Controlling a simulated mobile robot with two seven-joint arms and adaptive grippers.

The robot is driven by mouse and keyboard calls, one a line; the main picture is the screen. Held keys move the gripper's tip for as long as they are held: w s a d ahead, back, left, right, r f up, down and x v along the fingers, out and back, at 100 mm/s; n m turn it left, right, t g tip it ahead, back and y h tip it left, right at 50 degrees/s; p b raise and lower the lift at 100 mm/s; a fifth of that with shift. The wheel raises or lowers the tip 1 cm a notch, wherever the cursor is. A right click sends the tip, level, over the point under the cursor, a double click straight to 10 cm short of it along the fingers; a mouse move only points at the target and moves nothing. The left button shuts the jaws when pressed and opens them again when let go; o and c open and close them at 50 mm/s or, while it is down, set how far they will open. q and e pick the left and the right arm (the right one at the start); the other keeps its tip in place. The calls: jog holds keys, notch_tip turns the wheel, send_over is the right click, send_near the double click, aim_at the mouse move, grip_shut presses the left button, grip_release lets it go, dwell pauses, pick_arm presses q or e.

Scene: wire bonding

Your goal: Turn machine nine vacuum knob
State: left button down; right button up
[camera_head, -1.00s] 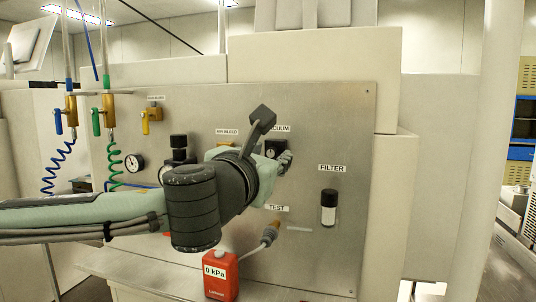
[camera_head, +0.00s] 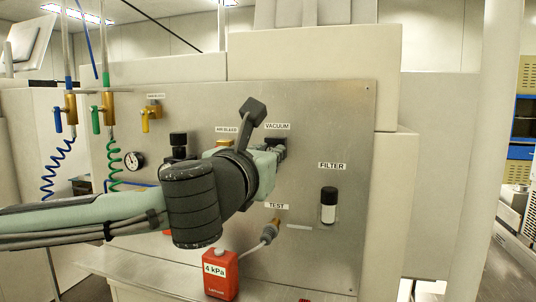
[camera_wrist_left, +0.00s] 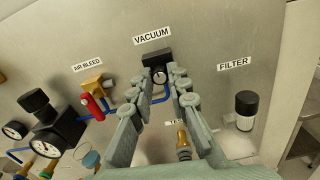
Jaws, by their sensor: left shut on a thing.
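The vacuum knob (camera_wrist_left: 160,75) sits on a black block under the VACUUM label (camera_wrist_left: 152,36) on the upright metal panel (camera_head: 330,110). My left gripper (camera_head: 280,149) is at this knob, its fingers on either side of it and shut on it. In the left wrist view the gripper (camera_wrist_left: 172,80) reaches up to the knob, whose round face shows between the fingertips. In the head view the fingers mostly hide the knob. A red meter (camera_head: 221,284) below the panel reads 4 kPa. My right gripper is not in view.
A FILTER bowl (camera_head: 328,205) is to the right of the knob and a TEST port (camera_head: 274,228) below it. The AIR BLEED fitting (camera_wrist_left: 93,92) with a red handle is close on the left. Gauges (camera_head: 134,161) and coiled hoses (camera_head: 113,150) are further left.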

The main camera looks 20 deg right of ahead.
pick_arm(q)
jog(key=shift+n, duration=8.1)
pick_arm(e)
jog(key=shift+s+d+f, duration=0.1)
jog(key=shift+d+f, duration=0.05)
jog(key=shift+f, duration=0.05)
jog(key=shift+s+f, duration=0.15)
pick_arm(q)
jog(key=c, duration=1.6)
grip_release()
jog(key=shift+o, duration=0.7)
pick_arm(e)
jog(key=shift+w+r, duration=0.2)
